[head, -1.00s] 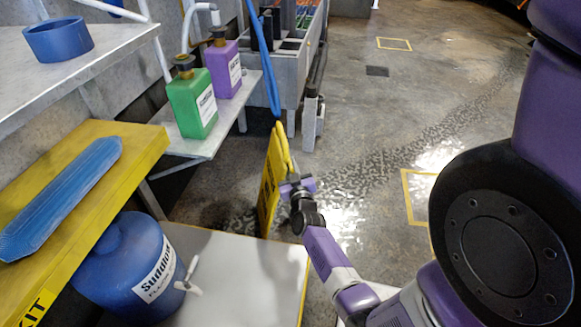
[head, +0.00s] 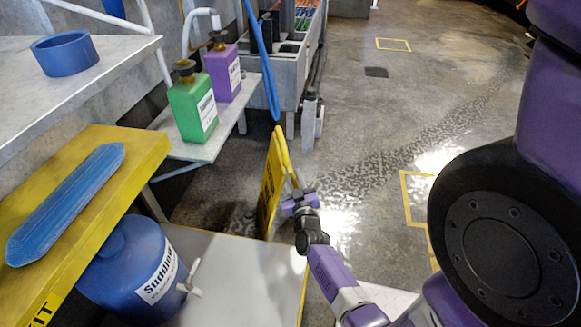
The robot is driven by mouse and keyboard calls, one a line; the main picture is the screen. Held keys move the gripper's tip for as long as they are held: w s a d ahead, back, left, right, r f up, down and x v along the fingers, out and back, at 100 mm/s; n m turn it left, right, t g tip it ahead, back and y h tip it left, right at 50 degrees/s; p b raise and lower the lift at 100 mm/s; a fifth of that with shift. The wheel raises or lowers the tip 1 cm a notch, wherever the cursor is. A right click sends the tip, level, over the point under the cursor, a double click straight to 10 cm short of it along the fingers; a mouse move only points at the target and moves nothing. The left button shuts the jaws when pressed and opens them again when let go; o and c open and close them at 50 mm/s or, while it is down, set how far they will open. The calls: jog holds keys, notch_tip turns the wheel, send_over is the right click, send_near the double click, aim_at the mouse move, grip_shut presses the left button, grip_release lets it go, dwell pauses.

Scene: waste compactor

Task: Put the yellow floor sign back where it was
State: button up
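The yellow floor sign (head: 271,186) stands upright on the floor just beyond the grey surface at the bottom, seen nearly edge-on, with dark lettering on its left face. My gripper (head: 294,180) is at the sign's right side, level with its middle. The fingers are small and partly lost against the sign, so I cannot tell whether they touch it or how wide they are. The sign's foot is partly hidden behind the grey surface.
A grey platform (head: 235,280) with a yellow edge is in front. A blue jug (head: 125,268) sits under a yellow shelf (head: 130,150) at left. Green (head: 193,105) and purple (head: 223,75) bottles stand on a side shelf. The floor at right is open, with yellow-outlined squares (head: 393,44).

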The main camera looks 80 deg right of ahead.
jog(key=p+v, duration=0.2)
jog(key=v, duration=0.4)
jog(key=shift+s+a+r, duration=0.1)
jog(key=shift+s+a, duration=0.05)
jog(key=shift+a, duration=0.15)
jog(key=s+a+r+n+t+y, duration=0.1)
jog(key=a+r+n+t+y, duration=0.25)
jog(key=a, duration=0.95)
jog(key=a+r+n+t+y, duration=0.2)
jog(key=a+t+y, duration=0.15)
jog(key=a, duration=0.95)
jog(key=s+a+r+n+y, duration=0.2)
jog(key=s+a+r+y, duration=0.2)
jog(key=a+r, duration=0.3)
jog(key=s+a+r+n+y, duration=0.2)
jog(key=s+a+r+y, duration=0.3)
jog(key=a+r, duration=0.2)
jog(key=shift+r, duration=0.2)
jog(key=shift+a+r+n, duration=0.1)
jog(key=shift+n, duration=0.15)
notch_tip(320, 180, up, 33)
jog(key=p, duration=3.3)
jog(key=shift+r, duration=0.1)
